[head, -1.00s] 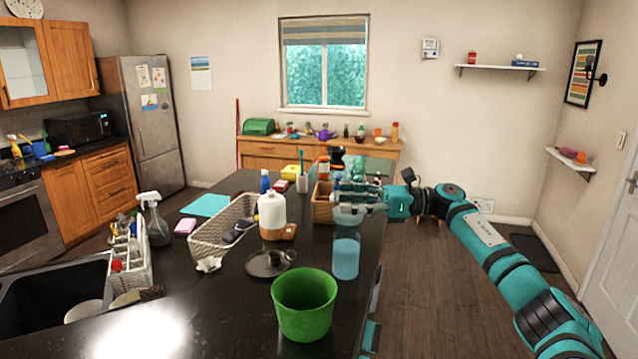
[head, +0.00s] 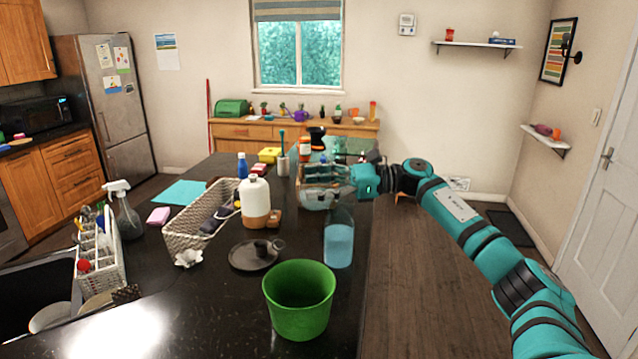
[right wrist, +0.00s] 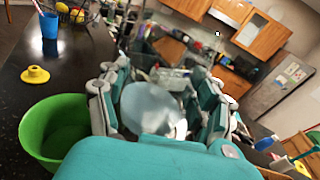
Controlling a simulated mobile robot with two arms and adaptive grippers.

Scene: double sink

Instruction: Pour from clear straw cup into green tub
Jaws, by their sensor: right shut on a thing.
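In the right wrist view a pale, rounded part of the cup (right wrist: 152,108) shows between the fingers. The green tub (head: 299,303) stands open at the counter's front, just left of and nearer than the cup; it also shows at left in the right wrist view (right wrist: 48,132). My left gripper is not in view.
A dark round dish (head: 256,256) lies left of the cup. A white bottle (head: 255,202) and a wicker basket (head: 184,238) stand farther left. A caddy (head: 97,260) is beside the sink (head: 36,295). Open floor lies right of the counter.

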